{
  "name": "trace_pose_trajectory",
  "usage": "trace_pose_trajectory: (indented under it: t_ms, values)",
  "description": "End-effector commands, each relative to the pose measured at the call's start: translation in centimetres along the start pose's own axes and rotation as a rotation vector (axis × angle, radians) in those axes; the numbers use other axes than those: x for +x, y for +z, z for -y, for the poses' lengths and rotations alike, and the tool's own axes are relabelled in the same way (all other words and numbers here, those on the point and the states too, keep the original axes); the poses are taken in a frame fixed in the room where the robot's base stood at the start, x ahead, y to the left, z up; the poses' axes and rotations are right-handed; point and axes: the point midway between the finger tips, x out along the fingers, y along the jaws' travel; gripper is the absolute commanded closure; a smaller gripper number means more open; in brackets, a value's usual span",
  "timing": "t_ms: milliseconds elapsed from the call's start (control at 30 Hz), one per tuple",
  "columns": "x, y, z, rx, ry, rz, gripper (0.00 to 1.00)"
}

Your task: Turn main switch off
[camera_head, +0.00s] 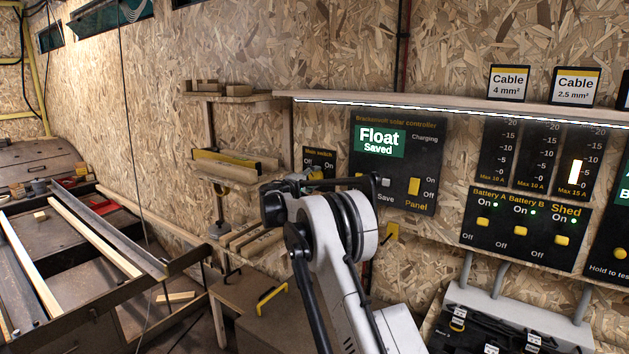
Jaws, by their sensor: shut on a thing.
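The main switch (319,155) is a small black plate with yellow lettering on the chipboard wall, left of the solar controller. Only its top part shows; my arm covers the rest. My gripper (312,178) is at the lower part of this plate, mostly hidden behind my arm's wrist. It is shut on the switch's handle, though the fingers and the handle's position are hard to make out.
The solar controller (394,164) reads "Float Saved", close to the right of my gripper. A Battery A, Battery B and Shed panel (525,229) is farther right. A shelf (450,106) runs above. Wooden racks (225,165) stand left, with a metal frame (105,230) beyond.

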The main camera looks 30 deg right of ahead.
Motion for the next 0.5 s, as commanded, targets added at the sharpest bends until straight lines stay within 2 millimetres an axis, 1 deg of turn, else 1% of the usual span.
trace_pose_trajectory:
  t_ms: [200,500]
  values:
    - [0.01,-0.01,-0.03,-0.079,0.0,0.0,0.83]
    - [0.01,-0.01,-0.06,-0.111,0.0,-0.001,0.83]
